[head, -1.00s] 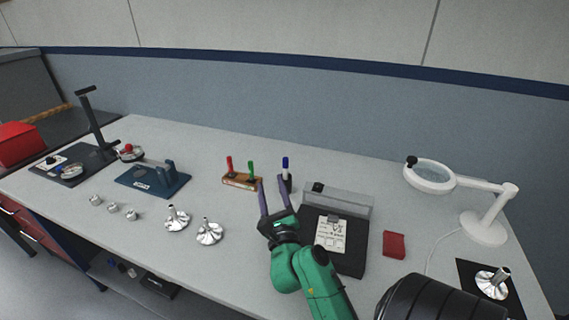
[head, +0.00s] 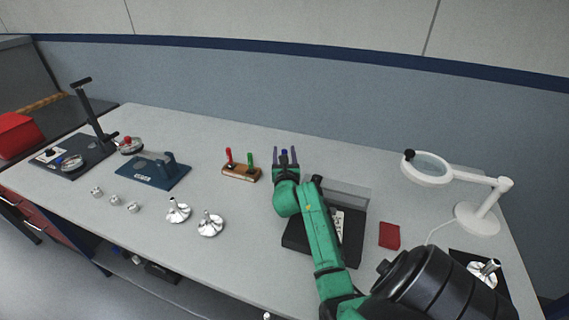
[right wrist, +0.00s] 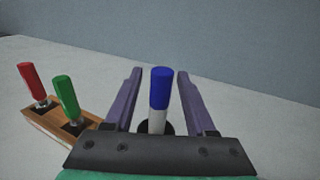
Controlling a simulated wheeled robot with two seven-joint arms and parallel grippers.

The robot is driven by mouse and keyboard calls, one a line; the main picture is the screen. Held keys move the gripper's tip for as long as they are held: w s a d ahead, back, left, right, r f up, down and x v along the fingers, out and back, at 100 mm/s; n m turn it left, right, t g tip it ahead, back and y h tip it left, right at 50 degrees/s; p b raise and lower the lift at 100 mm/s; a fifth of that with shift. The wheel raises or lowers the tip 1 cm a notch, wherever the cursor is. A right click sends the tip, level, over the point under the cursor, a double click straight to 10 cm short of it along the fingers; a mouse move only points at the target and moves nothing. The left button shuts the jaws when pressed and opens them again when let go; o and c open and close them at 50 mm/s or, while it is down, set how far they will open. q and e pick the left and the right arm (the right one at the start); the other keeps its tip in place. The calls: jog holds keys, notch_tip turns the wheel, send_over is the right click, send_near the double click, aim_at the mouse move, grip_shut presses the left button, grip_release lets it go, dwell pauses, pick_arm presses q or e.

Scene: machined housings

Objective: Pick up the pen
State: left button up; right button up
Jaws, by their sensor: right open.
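The pen (right wrist: 159,95) has a blue cap and a white body and stands upright in a dark round holder (right wrist: 169,127). Its blue top also shows in the head view (head: 284,153). My right gripper (right wrist: 160,72) is open, with one purple finger on each side of the pen and a gap on both sides. In the head view my right gripper (head: 285,151) reaches toward the back of the bench, and its wrist hides the pen's lower part. My left gripper is not in view.
A wooden block (head: 241,173) with a red marker (head: 228,156) and a green marker (head: 251,158) stands close to the left. A dark scale-like device with a clear cover (head: 347,194) is at the right. A white magnifier lamp (head: 478,217) stands further right.

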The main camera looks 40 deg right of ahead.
jog(key=shift+w+f, duration=0.1)
grip_shut()
notch_tip(320, 180, up, 20)
jog(key=p, duration=0.4)
